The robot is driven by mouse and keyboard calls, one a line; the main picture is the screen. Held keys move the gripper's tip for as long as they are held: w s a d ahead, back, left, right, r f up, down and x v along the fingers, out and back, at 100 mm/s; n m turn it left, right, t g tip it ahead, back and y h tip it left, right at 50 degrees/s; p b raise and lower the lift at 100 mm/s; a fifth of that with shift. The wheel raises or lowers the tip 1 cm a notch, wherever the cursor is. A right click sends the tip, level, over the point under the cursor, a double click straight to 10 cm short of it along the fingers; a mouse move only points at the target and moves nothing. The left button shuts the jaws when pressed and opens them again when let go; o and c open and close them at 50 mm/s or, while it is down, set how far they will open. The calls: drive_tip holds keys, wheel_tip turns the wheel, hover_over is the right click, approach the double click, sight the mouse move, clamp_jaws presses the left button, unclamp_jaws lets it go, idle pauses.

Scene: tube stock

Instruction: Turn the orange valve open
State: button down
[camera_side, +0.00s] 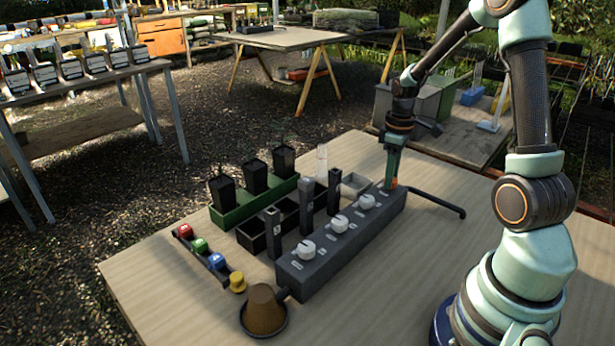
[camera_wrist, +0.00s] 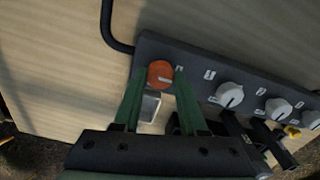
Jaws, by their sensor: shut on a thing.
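The orange valve (camera_wrist: 160,74) is a round knob with a white line at one end of a dark grey manifold block (camera_wrist: 200,62). In the side view, only a little of the orange valve (camera_side: 394,182) shows under my gripper (camera_side: 391,178), at the block's far end. My gripper points down there and is shut on the valve. In the wrist view the green fingers (camera_wrist: 160,88) stand on both sides of the knob. The white line runs roughly across the picture, slightly tilted. The block (camera_side: 340,245) also carries three white knobs (camera_side: 338,223) in a row.
A black pipe (camera_side: 437,202) leaves the block's far end. Beside the block stand dark upright posts (camera_side: 306,200), a green tray (camera_side: 240,208) with black pots, and a clear tube (camera_side: 322,160).

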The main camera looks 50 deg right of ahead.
drive_tip(key=shift+w+r, duration=0.1)
drive_tip(key=shift+c, duration=2.2)
unclamp_jaws()
wheel_tip(320, 180, up, 12)
drive_tip(key=s+a+r+m+t, duration=0.1)
drive_tip(key=s+a+r+t, duration=0.1)
drive_tip(key=a, duration=0.8)
drive_tip(key=s+a+r+m+t, duration=0.1)
drive_tip(key=s+a+r+t, duration=0.1)
drive_tip(key=a, duration=0.9)
drive_tip(key=shift+a+t, duration=0.25)
drive_tip(key=shift+t, duration=0.55)
